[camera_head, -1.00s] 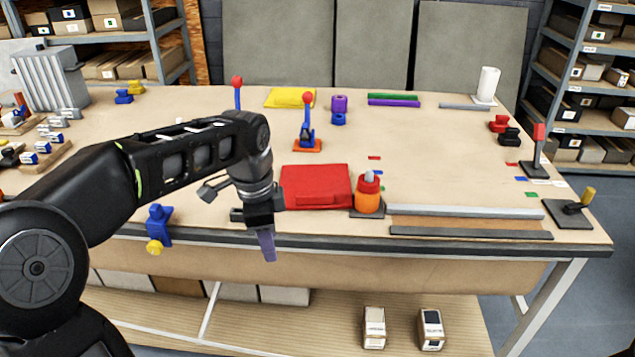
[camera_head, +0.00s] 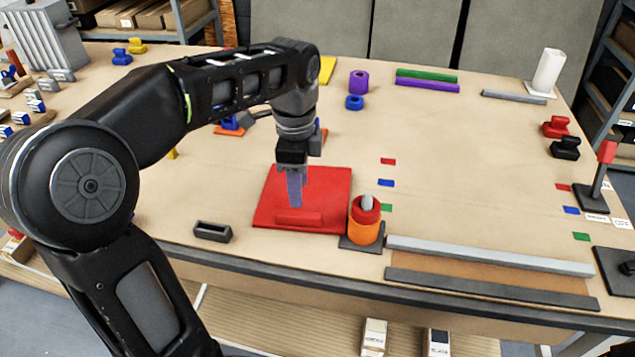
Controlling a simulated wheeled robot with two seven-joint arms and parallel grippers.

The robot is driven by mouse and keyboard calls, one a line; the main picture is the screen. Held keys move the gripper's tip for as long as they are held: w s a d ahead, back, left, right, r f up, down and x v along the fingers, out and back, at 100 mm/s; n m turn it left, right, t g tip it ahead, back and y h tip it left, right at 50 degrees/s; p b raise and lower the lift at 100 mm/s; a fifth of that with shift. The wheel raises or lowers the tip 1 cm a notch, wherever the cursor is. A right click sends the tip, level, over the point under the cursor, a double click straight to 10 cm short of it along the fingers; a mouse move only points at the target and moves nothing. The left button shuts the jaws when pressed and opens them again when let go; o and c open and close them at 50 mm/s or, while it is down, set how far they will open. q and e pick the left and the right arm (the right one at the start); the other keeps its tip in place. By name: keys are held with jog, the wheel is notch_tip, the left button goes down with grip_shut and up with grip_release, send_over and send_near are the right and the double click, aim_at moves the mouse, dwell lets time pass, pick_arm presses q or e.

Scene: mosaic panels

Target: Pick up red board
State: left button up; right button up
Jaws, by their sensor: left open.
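The red board (camera_head: 330,187) is a flat red panel with a raised red grip (camera_head: 299,219) near its front edge. It lies flat on the wooden workbench in the head view. My left gripper (camera_head: 295,203) is open and points down over the front part of the board, just above or at the raised grip. I cannot tell whether its fingers touch the grip. My right gripper is not in view.
A small black holder (camera_head: 212,231) lies to the left. A grey rail (camera_head: 488,255) runs along the front right. The table's middle right is largely clear.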

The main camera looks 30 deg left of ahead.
aim_at(298, 214)
pick_arm(q)
jog(key=shift+s, duration=0.25)
jog(key=shift+f, duration=1.3)
notch_tip(298, 214, down, 5)
jog(key=shift+f+p, duration=0.1)
jog(key=shift+p, duration=0.7)
jog(key=shift+c, duration=0.5)
grip_shut()
